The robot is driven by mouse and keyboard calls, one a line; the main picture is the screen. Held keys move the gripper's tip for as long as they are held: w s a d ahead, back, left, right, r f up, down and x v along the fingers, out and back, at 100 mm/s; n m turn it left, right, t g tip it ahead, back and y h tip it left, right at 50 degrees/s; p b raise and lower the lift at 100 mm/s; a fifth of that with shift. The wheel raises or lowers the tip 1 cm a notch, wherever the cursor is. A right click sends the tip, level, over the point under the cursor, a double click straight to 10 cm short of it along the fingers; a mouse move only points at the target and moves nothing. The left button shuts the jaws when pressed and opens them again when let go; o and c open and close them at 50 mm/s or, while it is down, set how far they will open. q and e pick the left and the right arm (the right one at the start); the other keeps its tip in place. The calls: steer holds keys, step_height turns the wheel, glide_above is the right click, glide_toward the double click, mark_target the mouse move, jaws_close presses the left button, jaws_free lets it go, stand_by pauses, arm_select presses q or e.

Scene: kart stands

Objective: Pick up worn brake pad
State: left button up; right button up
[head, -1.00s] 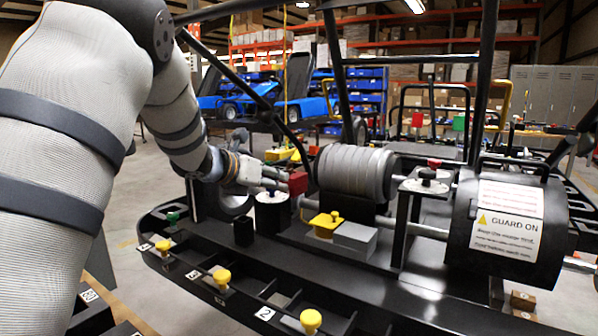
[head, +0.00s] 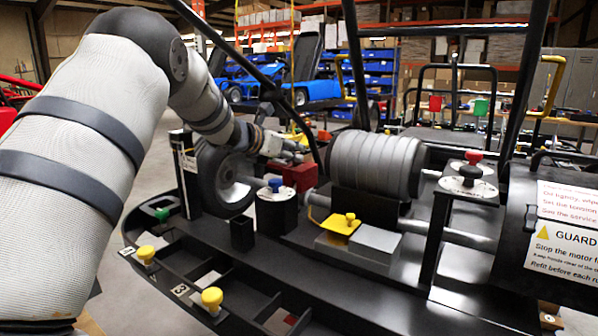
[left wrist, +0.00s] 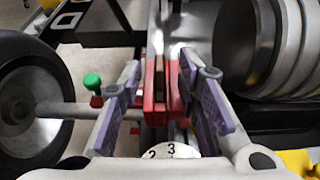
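The red brake caliper (head: 298,174) stands between the wheel and the ribbed grey cylinder. In the left wrist view the red caliper (left wrist: 152,100) has two upright red sides with a narrow gap. A brownish strip (left wrist: 158,62), possibly the worn brake pad, shows at that gap; I cannot be sure. My left gripper (head: 286,150) reaches the caliper from behind its upper side. In the left wrist view its purple-padded fingers (left wrist: 163,85) are spread either side of the caliper, with nothing clearly clamped. My right gripper is not in view.
A black-tyred wheel (head: 222,178) stands left of the caliper. A blue-knobbed post (head: 275,195) is in front of it. The ribbed cylinder (head: 377,165) is close on the right. Black frame tubes cross near my arm.

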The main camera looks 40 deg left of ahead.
arm_select(q)
steer(key=x, duration=0.3)
steer(key=shift+s+f, duration=0.2)
steer(key=shift+f, duration=0.1)
steer(key=shift+r, duration=0.25)
jaws_close()
